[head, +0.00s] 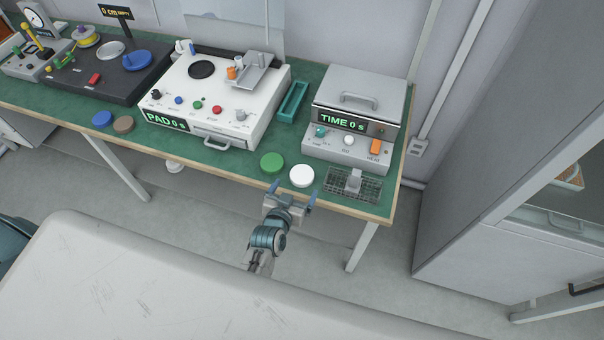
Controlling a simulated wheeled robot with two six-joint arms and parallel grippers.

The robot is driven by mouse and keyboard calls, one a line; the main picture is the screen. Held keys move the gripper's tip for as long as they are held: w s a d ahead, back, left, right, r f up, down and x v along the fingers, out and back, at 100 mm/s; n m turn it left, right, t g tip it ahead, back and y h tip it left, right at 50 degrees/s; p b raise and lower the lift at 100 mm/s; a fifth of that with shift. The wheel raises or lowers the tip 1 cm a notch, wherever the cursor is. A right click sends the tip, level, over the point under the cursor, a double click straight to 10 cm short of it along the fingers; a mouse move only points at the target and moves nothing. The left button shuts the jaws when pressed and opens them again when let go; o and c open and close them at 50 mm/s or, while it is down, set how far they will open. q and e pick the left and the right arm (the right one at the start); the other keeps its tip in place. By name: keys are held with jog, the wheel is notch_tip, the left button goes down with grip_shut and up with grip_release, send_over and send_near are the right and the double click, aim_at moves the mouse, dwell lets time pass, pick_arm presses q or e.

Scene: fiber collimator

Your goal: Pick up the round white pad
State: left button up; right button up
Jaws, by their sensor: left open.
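The round white pad (302,176) lies flat on the green bench top near its front edge. A round green pad (272,162) lies just to its left. My left gripper (292,190) is at the bench's front edge, just in front of the two pads. Its two blue fingertips are spread apart, one on each side of the white pad's near side, with nothing between them. I cannot tell its height above the bench. My right gripper is not in view.
A white machine with a PAD display (205,97) stands behind left, a grey TIME oven (352,118) behind right. A wire rack (352,184) lies right of the white pad. Blue (102,119) and brown (124,124) discs lie far left. A green tray (293,101) sits between the machines.

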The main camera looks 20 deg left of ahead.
aim_at(301, 176)
pick_arm(q)
jog(key=shift+w+a+f, duration=0.15)
jog(key=shift+w+f, duration=0.3)
jog(key=shift+w, duration=0.3)
jog(key=shift+w+f+b, duration=0.1)
jog(key=shift+w+b, duration=0.2)
jog(key=shift+b, duration=0.15)
jog(key=b+x, duration=0.2)
jog(key=x, duration=0.1)
jog(key=shift+w+b, duration=0.2)
jog(key=shift+b, duration=0.2)
jog(key=shift+w+f+b, duration=0.15)
jog(key=shift+w+b, duration=0.2)
jog(key=shift+w, duration=0.25)
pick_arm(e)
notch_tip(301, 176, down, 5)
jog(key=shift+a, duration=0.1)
pick_arm(q)
jog(key=c, duration=1)
jog(key=shift+c, duration=0.5)
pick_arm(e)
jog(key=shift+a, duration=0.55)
